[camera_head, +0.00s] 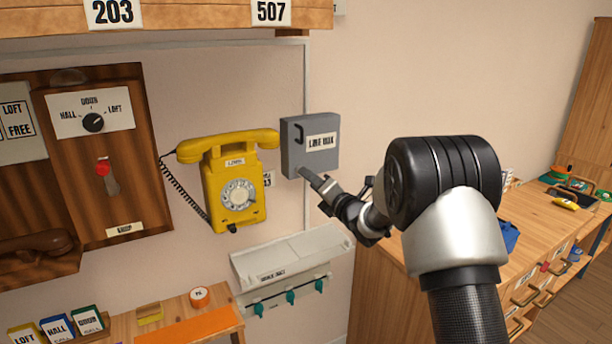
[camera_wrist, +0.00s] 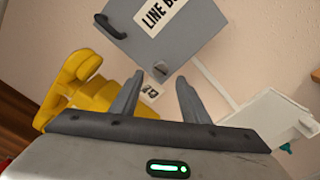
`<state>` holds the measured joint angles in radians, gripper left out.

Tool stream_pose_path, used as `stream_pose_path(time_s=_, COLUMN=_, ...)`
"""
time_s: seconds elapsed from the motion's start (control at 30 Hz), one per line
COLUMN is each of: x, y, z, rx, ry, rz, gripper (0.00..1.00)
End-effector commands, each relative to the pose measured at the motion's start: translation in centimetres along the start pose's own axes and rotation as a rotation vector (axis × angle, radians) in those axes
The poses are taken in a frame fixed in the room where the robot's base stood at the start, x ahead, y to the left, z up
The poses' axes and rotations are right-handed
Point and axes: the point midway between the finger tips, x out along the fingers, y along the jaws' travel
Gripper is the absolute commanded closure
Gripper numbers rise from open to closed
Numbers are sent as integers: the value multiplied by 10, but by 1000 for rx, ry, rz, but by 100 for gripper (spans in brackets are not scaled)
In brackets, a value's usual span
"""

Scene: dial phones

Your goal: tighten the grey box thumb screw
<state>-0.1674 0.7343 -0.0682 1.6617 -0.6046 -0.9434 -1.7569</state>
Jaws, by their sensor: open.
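The grey box (camera_head: 296,158), labelled LINE BOX, is fixed to the wall right of the yellow phone, with a dark handle on its front. In the wrist view the grey box (camera_wrist: 150,45) appears tilted above my fingers. A small light-grey piece, apparently the thumb screw (camera_wrist: 160,69), shows at its lower corner, between and just beyond my fingertips. My gripper (camera_head: 314,178) is open at the box's lower edge. In the wrist view the gripper (camera_wrist: 160,82) has its two fingers apart with nothing held. In the head view I cannot make out the screw; contact is unclear.
The yellow dial phone (camera_head: 238,185) hangs close to the left of my gripper. A white wall unit with teal hooks (camera_head: 290,268) is below. A wooden panel (camera_head: 130,190) is far left, a wooden bench (camera_head: 395,290) at right. The wall right of the box is bare.

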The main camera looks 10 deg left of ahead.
Motion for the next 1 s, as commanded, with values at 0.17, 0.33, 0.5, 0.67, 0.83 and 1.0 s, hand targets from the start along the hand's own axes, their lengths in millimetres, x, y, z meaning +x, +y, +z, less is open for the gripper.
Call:
stream_pose_path(time_s=0.17, x=27, y=0, z=0, rx=-1, ry=0, rz=-1, gripper=58)
stream_pose_path(time_s=0.33, x=38, y=0, z=0, rx=0, ry=-1, rz=-1, gripper=58)
stream_pose_path(time_s=0.5, x=40, y=0, z=0, rx=0, ry=-1, rz=-1, gripper=58)
stream_pose_path(time_s=0.67, x=40, y=0, z=0, rx=0, ry=-1, rz=-1, gripper=65)
stream_pose_path(time_s=0.83, x=39, y=0, z=0, rx=0, ry=-1, rz=-1, gripper=94)
stream_pose_path(time_s=1.0, x=39, y=-1, z=0, rx=3, ry=-1, rz=-1, gripper=100)
